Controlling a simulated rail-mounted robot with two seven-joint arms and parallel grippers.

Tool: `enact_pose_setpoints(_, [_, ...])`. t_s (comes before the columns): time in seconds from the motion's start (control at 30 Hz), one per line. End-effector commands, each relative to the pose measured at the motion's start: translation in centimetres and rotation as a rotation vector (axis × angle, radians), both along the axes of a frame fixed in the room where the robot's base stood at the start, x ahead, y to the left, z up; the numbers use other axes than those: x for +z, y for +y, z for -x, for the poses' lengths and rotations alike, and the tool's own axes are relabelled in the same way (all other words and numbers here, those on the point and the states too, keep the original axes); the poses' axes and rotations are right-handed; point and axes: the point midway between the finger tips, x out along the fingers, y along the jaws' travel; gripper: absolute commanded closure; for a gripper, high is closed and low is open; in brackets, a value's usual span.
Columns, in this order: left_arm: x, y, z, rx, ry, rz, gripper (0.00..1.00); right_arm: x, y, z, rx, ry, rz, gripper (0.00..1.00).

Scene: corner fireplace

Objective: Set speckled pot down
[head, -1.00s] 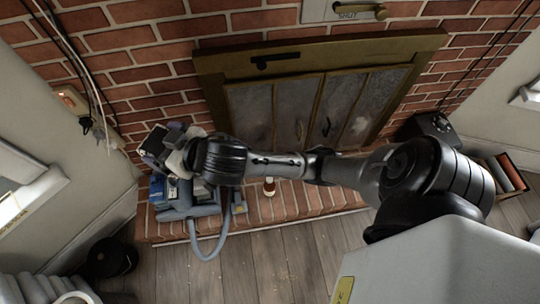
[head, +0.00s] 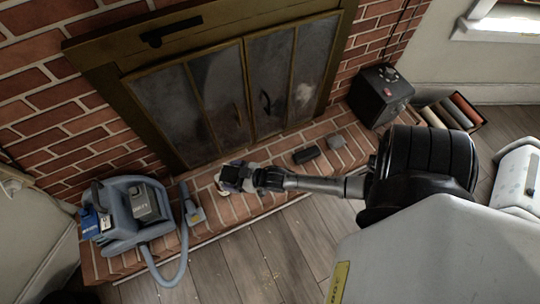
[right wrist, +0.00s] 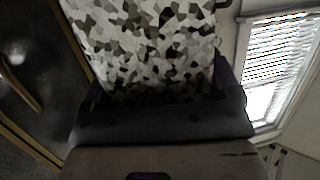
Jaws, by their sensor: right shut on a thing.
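The speckled pot (right wrist: 145,38), patterned in white, grey and black patches, fills the upper middle of the right wrist view. My right gripper (head: 236,178) is shut on it, with dark jaws on either side of it. In the head view this gripper is over the brick hearth (head: 240,206), in front of the glass doors. Only small pale bits show around the gripper there, and the pot is mostly hidden. I cannot tell whether its base touches the bricks. My left gripper is not in view.
A blue vacuum cleaner (head: 133,214) with a hose stands on the hearth's left end. A black box (head: 380,96) stands at the right, near a crate of books (head: 451,112). The fireplace doors (head: 225,95) rise behind.

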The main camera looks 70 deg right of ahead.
Motion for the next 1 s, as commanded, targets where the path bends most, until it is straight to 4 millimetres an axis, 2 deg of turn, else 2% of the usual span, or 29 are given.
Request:
enact_pose_setpoints(0.03, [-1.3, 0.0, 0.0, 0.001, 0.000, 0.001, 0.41, -2.9, -1.0, 1.8, -0.015, 0.006, 0.000, 0.56])
enact_pose_setpoints(0.2, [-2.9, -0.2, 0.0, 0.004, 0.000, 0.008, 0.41, -8.1, -3.9, 6.9, -0.058, 0.003, 0.001, 0.56])
enact_pose_setpoints(0.33, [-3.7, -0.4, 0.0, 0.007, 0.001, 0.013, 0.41, -10.5, -5.5, 9.9, -0.084, 0.000, 0.001, 0.56])
enact_pose_setpoints(0.5, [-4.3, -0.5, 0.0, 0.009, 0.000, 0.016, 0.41, -12.1, -6.7, 12.3, -0.107, -0.005, 0.000, 0.56])
enact_pose_setpoints(0.67, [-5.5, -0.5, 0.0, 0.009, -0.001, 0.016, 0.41, -13.6, -7.8, 12.0, -0.114, -0.008, 0.001, 0.56])
enact_pose_setpoints(1.0, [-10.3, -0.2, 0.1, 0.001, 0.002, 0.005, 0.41, -17.8, -11.6, 6.4, -0.113, -0.009, 0.002, 0.56])
